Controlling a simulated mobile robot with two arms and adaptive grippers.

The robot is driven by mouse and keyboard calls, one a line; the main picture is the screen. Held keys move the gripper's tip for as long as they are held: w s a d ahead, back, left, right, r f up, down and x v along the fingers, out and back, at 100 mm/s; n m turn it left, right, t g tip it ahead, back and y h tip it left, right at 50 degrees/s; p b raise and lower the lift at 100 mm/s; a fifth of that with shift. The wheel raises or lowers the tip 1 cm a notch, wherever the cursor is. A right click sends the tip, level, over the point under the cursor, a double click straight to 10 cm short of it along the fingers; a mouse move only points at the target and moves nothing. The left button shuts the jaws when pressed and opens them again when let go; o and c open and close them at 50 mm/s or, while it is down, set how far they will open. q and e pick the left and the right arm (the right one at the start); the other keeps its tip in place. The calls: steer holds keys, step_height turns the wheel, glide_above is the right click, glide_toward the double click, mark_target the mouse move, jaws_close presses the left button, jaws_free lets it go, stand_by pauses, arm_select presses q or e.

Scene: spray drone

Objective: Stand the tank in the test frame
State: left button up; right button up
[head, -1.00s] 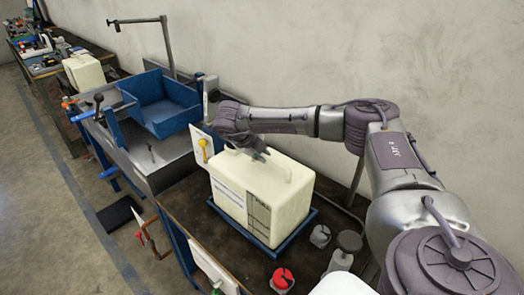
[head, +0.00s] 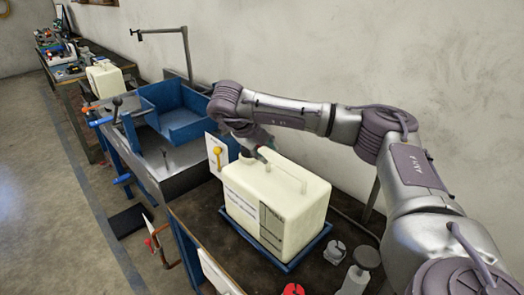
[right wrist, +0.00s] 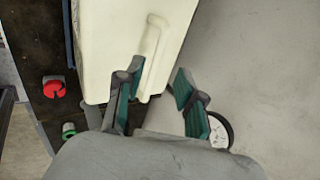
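The cream tank (head: 258,205) stands upright in a shallow blue tray (head: 284,268) on the near bench. A loop handle runs along its top; it also shows in the right wrist view (right wrist: 152,55). My right gripper (head: 264,150) is at the tank's back left top edge, near one end of the handle. In the right wrist view my right gripper (right wrist: 158,82) is open, with the handle's end between its fingertips and nothing clamped. A blue open-topped frame (head: 185,125) stands on the steel bench beyond; I cannot tell whether it is the test frame. My left gripper is not in view.
A white panel with a yellow lever (head: 217,155) stands just left of the tank. A red-topped part (head: 293,289) and grey fittings (head: 335,252) lie in front. A second cream tank (head: 103,78) stands on the far bench. The wall is close behind.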

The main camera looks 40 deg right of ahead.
steer(key=shift+v, duration=1.6)
